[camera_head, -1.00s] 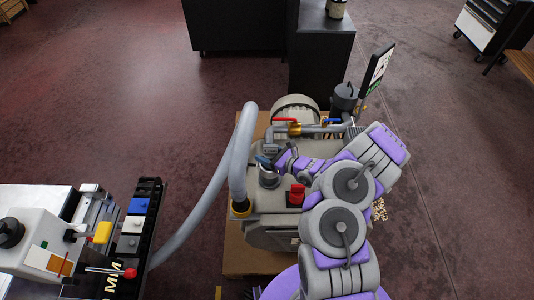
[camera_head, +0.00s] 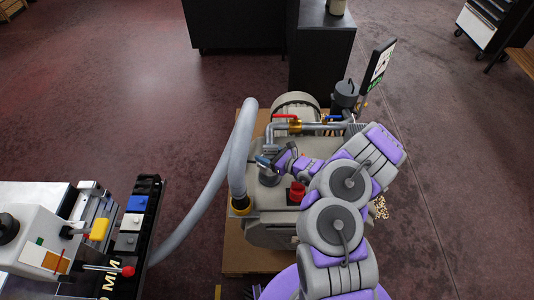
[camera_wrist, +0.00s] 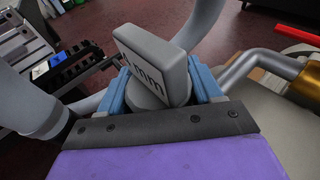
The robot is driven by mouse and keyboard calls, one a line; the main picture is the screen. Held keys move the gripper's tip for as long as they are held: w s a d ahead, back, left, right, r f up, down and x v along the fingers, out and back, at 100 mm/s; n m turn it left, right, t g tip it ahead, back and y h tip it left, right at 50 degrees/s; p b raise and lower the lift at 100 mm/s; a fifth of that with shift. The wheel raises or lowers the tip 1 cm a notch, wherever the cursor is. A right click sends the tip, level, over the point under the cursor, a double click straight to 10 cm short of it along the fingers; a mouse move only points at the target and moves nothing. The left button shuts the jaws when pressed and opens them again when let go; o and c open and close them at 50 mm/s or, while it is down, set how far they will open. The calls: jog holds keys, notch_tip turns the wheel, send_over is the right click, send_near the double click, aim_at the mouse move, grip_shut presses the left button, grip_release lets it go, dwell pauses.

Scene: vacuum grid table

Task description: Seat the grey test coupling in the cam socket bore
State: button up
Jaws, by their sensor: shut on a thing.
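The grey test coupling (camera_wrist: 152,52) shows in the wrist view as a grey block with "mm" lettering above a rounded grey part. My gripper (camera_wrist: 163,92) is shut on it, with a blue jaw on each side. The bore is hidden by my gripper and the coupling. I cannot tell whether the coupling is inside it or above it.
A thick grey hose (camera_head: 238,150) rises just left of my gripper. A bench with coloured blocks (camera_head: 138,205) is at the left.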

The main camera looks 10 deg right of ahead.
jog(key=shift+f, duration=0.6)
jog(key=o, duration=1.4)
jog(key=shift+s+d, duration=0.1)
jog(key=p+v, duration=0.6)
jog(key=v, duration=1.1)
jog(key=shift+f, duration=0.15)
